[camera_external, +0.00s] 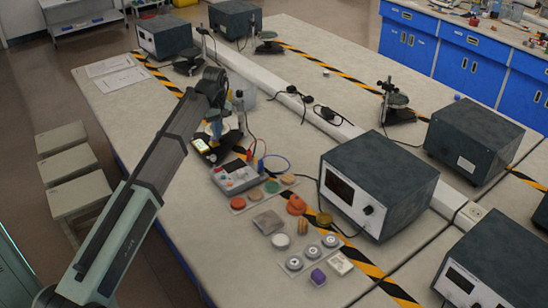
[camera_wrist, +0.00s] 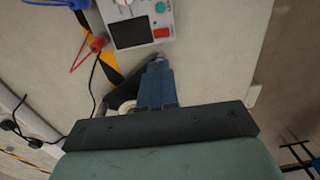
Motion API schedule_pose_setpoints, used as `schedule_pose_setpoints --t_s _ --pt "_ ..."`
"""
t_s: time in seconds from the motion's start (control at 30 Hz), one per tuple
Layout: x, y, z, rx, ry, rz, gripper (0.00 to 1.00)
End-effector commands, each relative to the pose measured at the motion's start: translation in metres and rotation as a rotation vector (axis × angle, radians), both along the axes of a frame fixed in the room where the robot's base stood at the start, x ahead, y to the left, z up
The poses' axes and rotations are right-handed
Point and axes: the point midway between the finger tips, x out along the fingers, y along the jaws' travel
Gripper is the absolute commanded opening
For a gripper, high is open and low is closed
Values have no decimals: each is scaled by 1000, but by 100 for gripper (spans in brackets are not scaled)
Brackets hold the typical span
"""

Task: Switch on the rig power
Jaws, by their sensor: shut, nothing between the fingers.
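A light grey control box (camera_external: 238,176) sits on the bench below and right of my gripper in the external view. In the wrist view the box (camera_wrist: 182,22) shows a dark screen, a red button (camera_wrist: 161,33), a small green button (camera_wrist: 160,7) and part of a white knob (camera_wrist: 124,2). Red and blue plugs with leads join its side. My gripper (camera_wrist: 158,66) has its blue fingers shut and empty, pointing towards the box and apart from it in the picture. In the external view my gripper (camera_external: 214,128) is small and partly hidden by the wrist.
A large dark instrument (camera_external: 380,185) stands right of the box. Coloured discs, several round grey pieces (camera_external: 312,252) and a purple block (camera_external: 318,277) lie in front. Loose cables cross the bench.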

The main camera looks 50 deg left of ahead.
Motion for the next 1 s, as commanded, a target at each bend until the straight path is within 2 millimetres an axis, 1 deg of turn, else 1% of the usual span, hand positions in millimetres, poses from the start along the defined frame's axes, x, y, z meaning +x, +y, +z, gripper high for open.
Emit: schedule_pose_setpoints --t_s 0.3,0.63,0.77,0.87,1.0 --pt "-1 2 2 1 74 -1 0" --pt "-3 1 -1 1 74 0 0" --pt "-5 1 -13 0 74 0 0" --pt "-7 1 -27 0 75 0 0" --pt "-10 1 -51 0 75 0 0"
